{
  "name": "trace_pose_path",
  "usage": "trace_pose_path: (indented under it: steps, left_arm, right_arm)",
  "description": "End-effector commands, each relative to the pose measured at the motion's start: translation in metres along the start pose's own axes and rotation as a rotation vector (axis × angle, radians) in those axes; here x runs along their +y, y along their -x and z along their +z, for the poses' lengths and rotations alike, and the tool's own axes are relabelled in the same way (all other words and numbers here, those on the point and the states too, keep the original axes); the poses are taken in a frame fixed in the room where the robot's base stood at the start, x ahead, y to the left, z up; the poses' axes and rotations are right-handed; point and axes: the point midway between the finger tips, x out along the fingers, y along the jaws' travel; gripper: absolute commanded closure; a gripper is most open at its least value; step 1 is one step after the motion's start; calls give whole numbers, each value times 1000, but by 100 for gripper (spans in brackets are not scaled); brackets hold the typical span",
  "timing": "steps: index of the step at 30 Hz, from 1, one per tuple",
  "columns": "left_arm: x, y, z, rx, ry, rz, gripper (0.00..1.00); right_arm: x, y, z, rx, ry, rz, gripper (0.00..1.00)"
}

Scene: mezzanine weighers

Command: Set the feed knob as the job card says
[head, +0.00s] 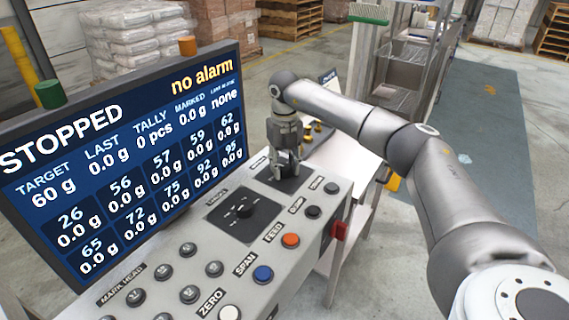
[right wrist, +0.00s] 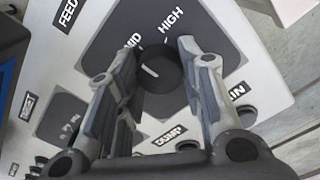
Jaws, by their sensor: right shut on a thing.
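The feed knob (right wrist: 161,72) is a round black knob on a dark plate, with a short white mark on its top. The words MID and HIGH are readable beside it, and FEED stands on the panel nearby. The mark seems to lie towards MID. My right gripper (right wrist: 157,55) is shut on the knob, one finger on each side. In the head view the right gripper (head: 286,172) points down at the far end of the grey control panel (head: 190,232) and hides the knob. My left gripper is not in view. No job card is readable.
A large screen (head: 125,160) reading STOPPED and "no alarm" stands left of the panel. A second dark knob (head: 242,210), an orange button (head: 290,240), a blue button (head: 263,274) and several dark buttons are nearer. A red block (head: 340,231) sits on the panel's right side.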

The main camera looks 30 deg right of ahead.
Motion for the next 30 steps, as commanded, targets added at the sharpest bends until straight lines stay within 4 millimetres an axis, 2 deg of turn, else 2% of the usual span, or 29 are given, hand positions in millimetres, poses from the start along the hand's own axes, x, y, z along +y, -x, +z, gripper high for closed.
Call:
trace_pose_path:
  steps: [21, 30]
  left_arm:
    - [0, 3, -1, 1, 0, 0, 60]
    - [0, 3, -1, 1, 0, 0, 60]
  right_arm:
    - [0, 1, 1, -4, 673, 0, 88]
    - [0, 1, 1, -4, 891, -1, 88]
